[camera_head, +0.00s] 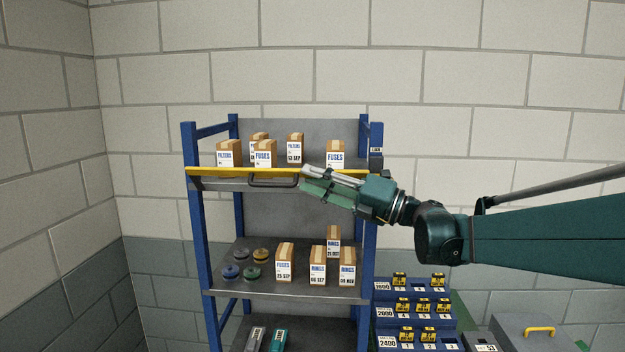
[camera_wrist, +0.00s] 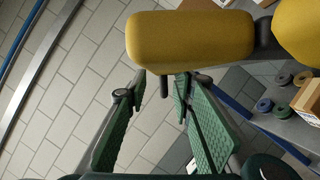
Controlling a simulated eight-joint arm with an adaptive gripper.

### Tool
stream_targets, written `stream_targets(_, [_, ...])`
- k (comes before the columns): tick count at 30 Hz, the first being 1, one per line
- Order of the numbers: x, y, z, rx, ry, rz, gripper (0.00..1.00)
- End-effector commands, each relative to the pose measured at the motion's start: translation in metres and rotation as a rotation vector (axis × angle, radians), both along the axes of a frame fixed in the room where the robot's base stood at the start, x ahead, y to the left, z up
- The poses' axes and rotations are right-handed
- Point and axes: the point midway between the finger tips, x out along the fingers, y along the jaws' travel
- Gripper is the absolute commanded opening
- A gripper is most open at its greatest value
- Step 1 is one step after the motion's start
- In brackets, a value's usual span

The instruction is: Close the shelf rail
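The yellow shelf rail (camera_head: 225,171) runs across the front of the top shelf, about level with its edge, with a dark looped handle (camera_head: 272,182) below it. My gripper (camera_head: 303,179) is in front of the rail, just right of the handle, and hides part of the rail. In the wrist view the rail (camera_wrist: 190,38) fills the upper middle, beyond the fingertips. My gripper (camera_wrist: 162,82) is open there, its green pads apart, with a short dark bar (camera_wrist: 164,87) seen between the tips. I cannot tell whether they touch it. A dark catch (camera_head: 376,160) sits on the right post.
Boxes (camera_head: 264,154) stand on the top shelf behind the rail. The middle shelf (camera_head: 300,289) holds several boxes and round discs. A stepped blue rack (camera_head: 412,312) stands low at right. The space left of the shelf is clear to the wall.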

Motion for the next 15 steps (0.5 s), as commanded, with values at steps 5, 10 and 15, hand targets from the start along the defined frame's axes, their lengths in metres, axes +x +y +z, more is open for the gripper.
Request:
stream_targets(5, [-0.002, -0.007, -0.001, 0.001, 0.000, -0.001, 0.23])
stream_targets(10, [-0.005, -0.016, -0.002, 0.001, 0.000, -0.002, 0.23])
stream_targets(15, [-0.008, -0.023, -0.003, 0.001, 0.000, 0.000, 0.23])
